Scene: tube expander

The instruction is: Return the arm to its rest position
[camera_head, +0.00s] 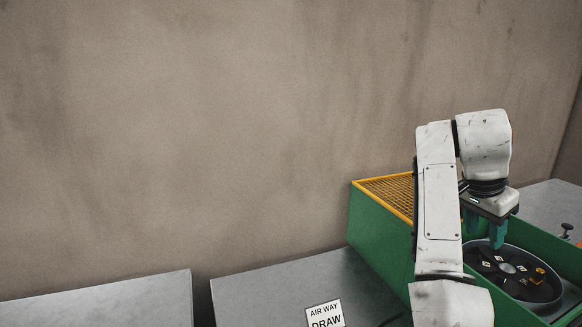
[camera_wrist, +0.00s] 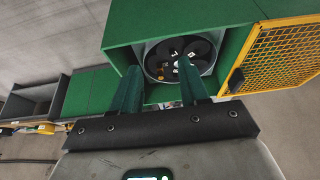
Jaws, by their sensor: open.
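My white arm stands at the right of the head view. My gripper (camera_head: 485,232) points down over a round dark turntable (camera_head: 508,268) with numbered segments, set in a green machine (camera_head: 378,242). In the wrist view, the two teal fingers of my gripper (camera_wrist: 158,88) are spread apart with nothing between them. The dark turntable also shows beyond the fingertips in the wrist view (camera_wrist: 180,58). One finger overlaps part of it in that view. I cannot tell the exact height of the fingertips above it.
A yellow mesh guard (camera_head: 388,192) tops the green machine, close to my arm. Grey metal tables (camera_head: 100,303) stand at the left, with a gap between them. A sign (camera_head: 325,313) reads "AIR WAY DRAW". A plain wall (camera_head: 220,120) rises behind. A dark knob (camera_head: 567,228) is at the right.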

